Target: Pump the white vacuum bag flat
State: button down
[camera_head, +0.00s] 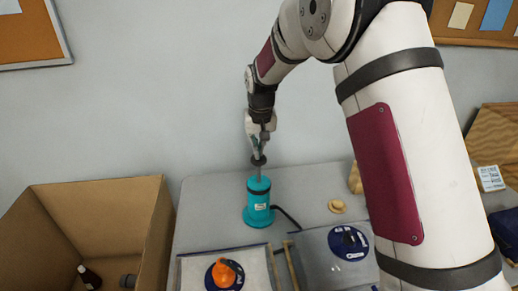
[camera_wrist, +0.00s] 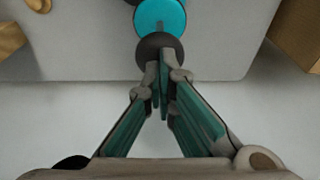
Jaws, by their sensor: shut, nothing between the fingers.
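A teal hand pump (camera_head: 258,202) stands upright on the table, its rod raised and topped by a round dark knob (camera_head: 258,161). My gripper (camera_head: 261,150) is shut and empty, pointing down just above the knob. In the wrist view, my fingertips (camera_wrist: 163,72) overlap the edge of the knob (camera_wrist: 158,42); I cannot tell whether they touch it. Two pale grey-white bags lie at the front: the left bag (camera_head: 195,265) has an orange cap (camera_head: 224,272) on a blue disc, the right bag (camera_head: 318,250) a blue disc (camera_head: 348,243). A black hose runs from the pump toward the right bag; its end is unclear.
An open cardboard box (camera_head: 100,215) stands left of the table, with a dark bottle (camera_head: 89,277) inside. A small tan object (camera_head: 337,206) lies right of the pump on the grey table (camera_head: 208,205). My arm hides part of the table's right side. The table's back left is clear.

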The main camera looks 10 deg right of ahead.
jog(key=shift+f+b, duration=0.85)
jog(key=shift+f, duration=2.45)
jog(key=shift+r+p, duration=1.05)
jog(key=shift+r, duration=4.65)
notch_tip(320, 180, up, 6)
send_over(259, 166)
jog(key=w, duration=0.2)
jog(key=shift+w+d+p, duration=0.15)
jog(key=shift+p, duration=0.2)
